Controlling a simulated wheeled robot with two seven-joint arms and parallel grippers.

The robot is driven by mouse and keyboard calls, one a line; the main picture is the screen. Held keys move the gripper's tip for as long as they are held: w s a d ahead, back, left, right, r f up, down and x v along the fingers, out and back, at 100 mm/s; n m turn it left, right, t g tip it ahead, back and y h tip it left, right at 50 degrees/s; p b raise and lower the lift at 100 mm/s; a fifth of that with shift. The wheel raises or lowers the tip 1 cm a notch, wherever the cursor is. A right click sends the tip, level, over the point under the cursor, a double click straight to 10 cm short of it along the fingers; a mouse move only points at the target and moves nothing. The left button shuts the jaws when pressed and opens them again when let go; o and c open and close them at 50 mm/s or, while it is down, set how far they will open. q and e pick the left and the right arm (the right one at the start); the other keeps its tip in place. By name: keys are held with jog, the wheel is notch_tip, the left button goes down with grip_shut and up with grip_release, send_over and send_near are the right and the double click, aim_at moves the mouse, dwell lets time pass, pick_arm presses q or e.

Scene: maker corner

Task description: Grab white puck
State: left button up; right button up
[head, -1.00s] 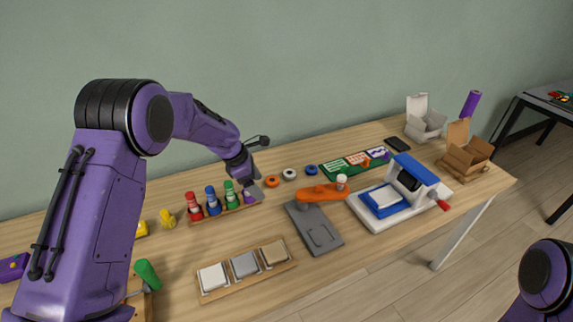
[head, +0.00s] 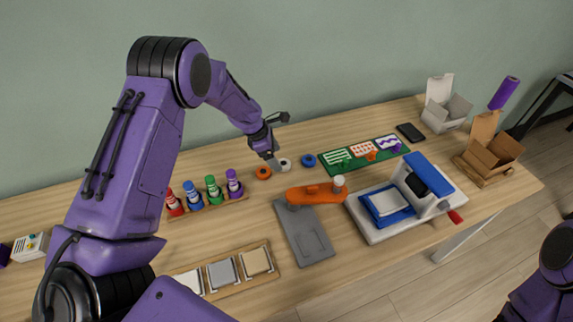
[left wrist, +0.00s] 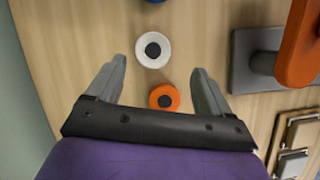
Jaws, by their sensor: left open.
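The white puck (head: 285,164) is a ring with a dark centre, lying on the wooden table between an orange puck (head: 263,173) and a blue puck (head: 308,160). In the left wrist view the white puck (left wrist: 153,50) lies just beyond the fingertips, and the orange puck (left wrist: 164,97) lies between the fingers. My left gripper (head: 274,165) is open and above the table by the white and orange pucks; in the left wrist view its fingers (left wrist: 158,68) are spread apart with nothing gripped. My right gripper is not in view; only part of my right arm shows at lower right.
An orange-armed press with a grey base (head: 305,235) stands in front of the pucks. A rack of coloured bottles (head: 208,203) is to the left. A green board (head: 360,157) lies right of the blue puck. A white and blue machine (head: 405,200) stands further right.

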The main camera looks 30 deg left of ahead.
aim_at(283, 163)
pick_arm(q)
jog(key=f, duration=0.1)
jog(key=w+f, duration=0.1)
jog(key=f, duration=0.1)
jog(key=w+d+f, duration=0.1)
jog(key=shift+w+f, duration=0.2)
jog(key=shift+f, duration=0.1)
jog(key=shift+d+r, duration=0.15)
jog(key=shift+d, duration=0.3)
jog(key=shift+s+a, duration=0.15)
jog(key=shift+a, duration=0.15)
jog(key=c, duration=1.1)
